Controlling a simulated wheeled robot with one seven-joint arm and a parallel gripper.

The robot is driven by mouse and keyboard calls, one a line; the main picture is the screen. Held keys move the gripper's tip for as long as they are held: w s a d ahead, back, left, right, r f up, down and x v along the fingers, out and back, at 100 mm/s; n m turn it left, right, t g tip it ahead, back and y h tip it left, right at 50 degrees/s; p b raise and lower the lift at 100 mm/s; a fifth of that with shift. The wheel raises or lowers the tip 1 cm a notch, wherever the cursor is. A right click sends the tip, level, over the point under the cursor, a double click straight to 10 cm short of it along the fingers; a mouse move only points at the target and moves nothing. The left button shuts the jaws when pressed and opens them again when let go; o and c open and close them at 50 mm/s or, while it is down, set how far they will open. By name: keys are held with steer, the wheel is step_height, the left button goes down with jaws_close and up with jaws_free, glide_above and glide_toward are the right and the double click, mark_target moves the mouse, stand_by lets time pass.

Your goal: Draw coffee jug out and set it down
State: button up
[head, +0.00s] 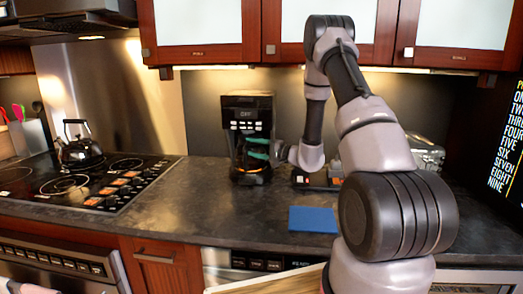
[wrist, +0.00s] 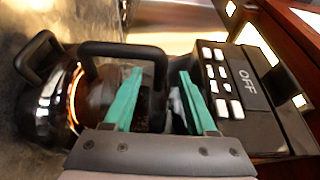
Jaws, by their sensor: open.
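The black coffee maker (head: 248,108) stands against the back wall on the dark counter, its panel reading OFF. The coffee jug (head: 252,172) sits in it, below the panel; in the wrist view its glass (wrist: 103,92) and black handle (wrist: 122,49) show. My gripper (head: 257,149) is at the front of the jug, with its teal fingers apart. In the wrist view my gripper (wrist: 160,98) has one finger on each side of the handle's near bar. I cannot tell whether either finger touches it. The jug's lower part is partly hidden in the head view.
A flat blue square (head: 313,219) lies on the counter (head: 215,205) right of the coffee maker, with clear counter around it. A stove (head: 90,185) with a kettle (head: 80,146) is at the left. A toaster (head: 425,152) stands behind my arm. Cabinets (head: 333,30) hang above.

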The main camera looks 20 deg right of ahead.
steer(key=x, duration=0.6)
steer(key=shift+a, duration=0.1)
jaws_close()
stand_by(1.2)
steer(key=shift+w+r, duration=0.15)
steer(key=shift+r, duration=0.9)
stand_by(0.3)
